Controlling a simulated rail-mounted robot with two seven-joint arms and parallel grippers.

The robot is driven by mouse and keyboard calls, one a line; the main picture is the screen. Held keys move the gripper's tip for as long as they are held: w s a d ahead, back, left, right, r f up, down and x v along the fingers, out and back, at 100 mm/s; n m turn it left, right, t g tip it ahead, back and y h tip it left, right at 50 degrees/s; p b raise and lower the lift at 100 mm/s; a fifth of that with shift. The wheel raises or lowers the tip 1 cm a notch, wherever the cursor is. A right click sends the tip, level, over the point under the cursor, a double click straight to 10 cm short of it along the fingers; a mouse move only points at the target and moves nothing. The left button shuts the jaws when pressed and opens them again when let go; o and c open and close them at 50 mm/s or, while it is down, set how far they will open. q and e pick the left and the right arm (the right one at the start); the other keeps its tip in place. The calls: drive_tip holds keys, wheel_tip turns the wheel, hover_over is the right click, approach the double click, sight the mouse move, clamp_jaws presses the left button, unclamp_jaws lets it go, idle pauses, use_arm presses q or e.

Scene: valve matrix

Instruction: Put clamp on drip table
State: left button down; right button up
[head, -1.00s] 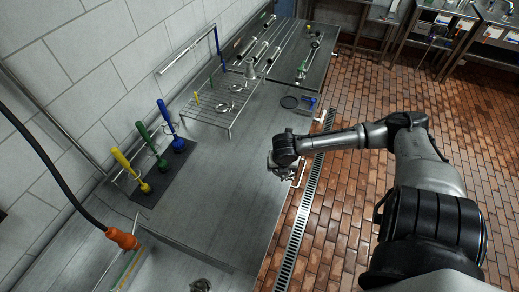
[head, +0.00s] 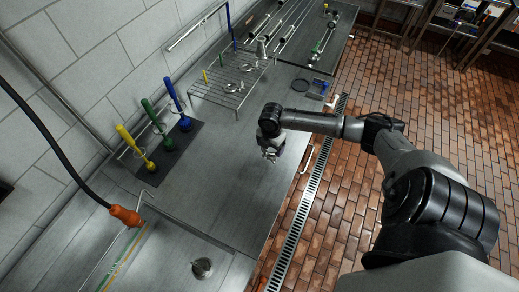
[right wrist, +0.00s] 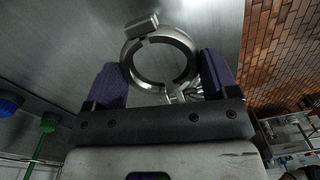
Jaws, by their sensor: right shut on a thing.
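My right gripper (head: 270,154) is above the steel counter, to the right of the brushes and nearer than the wire rack. In the right wrist view the gripper (right wrist: 165,80) is shut on a silver ring-shaped clamp (right wrist: 128,62), which sits between its two purple-padded fingers. In the head view the clamp is small and hard to make out at the fingertips. The low wire rack (head: 216,100), which looks like the drip table, stands at the back of the counter with a few metal rings on it. My left gripper is not in view.
Yellow (head: 137,147), green (head: 153,117) and blue (head: 177,103) brushes stand on a dark mat by the wall. A black disc (head: 300,85) and a blue item (head: 318,89) lie right of the rack. The counter (head: 205,185) between is clear.

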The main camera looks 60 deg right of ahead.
hover_over(260, 153)
wheel_tip(260, 153, down, 3)
drive_tip(key=shift+w+a+f, duration=0.15)
drive_tip(key=shift+f, duration=1.95)
drive_tip(key=shift+f, duration=0.1)
drive_tip(key=o, duration=0.9)
